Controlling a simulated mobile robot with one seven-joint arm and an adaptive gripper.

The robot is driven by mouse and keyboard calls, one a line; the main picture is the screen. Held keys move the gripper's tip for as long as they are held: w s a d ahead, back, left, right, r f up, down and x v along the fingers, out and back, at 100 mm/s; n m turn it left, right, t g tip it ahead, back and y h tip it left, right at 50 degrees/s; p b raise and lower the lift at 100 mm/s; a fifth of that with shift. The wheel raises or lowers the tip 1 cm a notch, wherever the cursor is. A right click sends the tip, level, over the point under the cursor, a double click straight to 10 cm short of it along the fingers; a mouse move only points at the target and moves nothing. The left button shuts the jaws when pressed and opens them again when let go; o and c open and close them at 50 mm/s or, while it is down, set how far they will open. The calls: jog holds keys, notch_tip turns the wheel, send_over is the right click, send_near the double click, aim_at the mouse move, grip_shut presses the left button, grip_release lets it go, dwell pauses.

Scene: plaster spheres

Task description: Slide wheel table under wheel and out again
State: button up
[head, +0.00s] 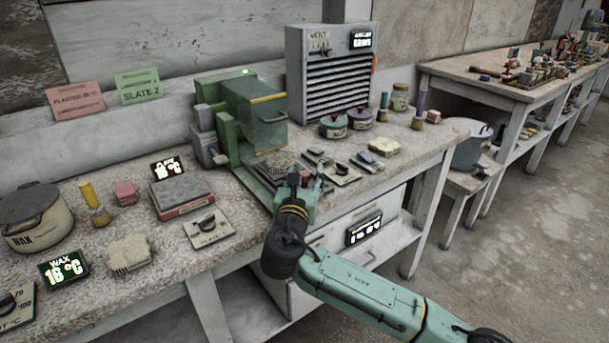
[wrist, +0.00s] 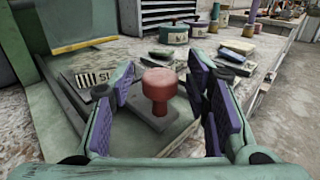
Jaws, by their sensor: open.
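The green wheel machine (head: 228,125) stands on the bench. Its see-through guard (head: 267,122) has a yellow lower edge, which also shows in the wrist view (wrist: 85,45). I cannot make out the wheel itself. The flat green wheel table (wrist: 60,95) lies low beside and in front of the guard. A red knob (wrist: 159,84) stands upright on a grey block (wrist: 150,117) at its near end. My gripper (head: 305,182) is open, its purple-padded fingers (wrist: 163,80) on either side of the knob, with gaps visible. A striped plate (wrist: 95,78) lies on the table.
A slatted vent box (head: 330,75) stands behind. Round pots (head: 334,126), small flat tools (head: 343,175) and a beige block (head: 384,147) lie to the right. A grey-topped red block (head: 181,195) and a switch plate (head: 207,228) lie to the left.

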jog(key=shift+c, duration=0.5)
grip_shut()
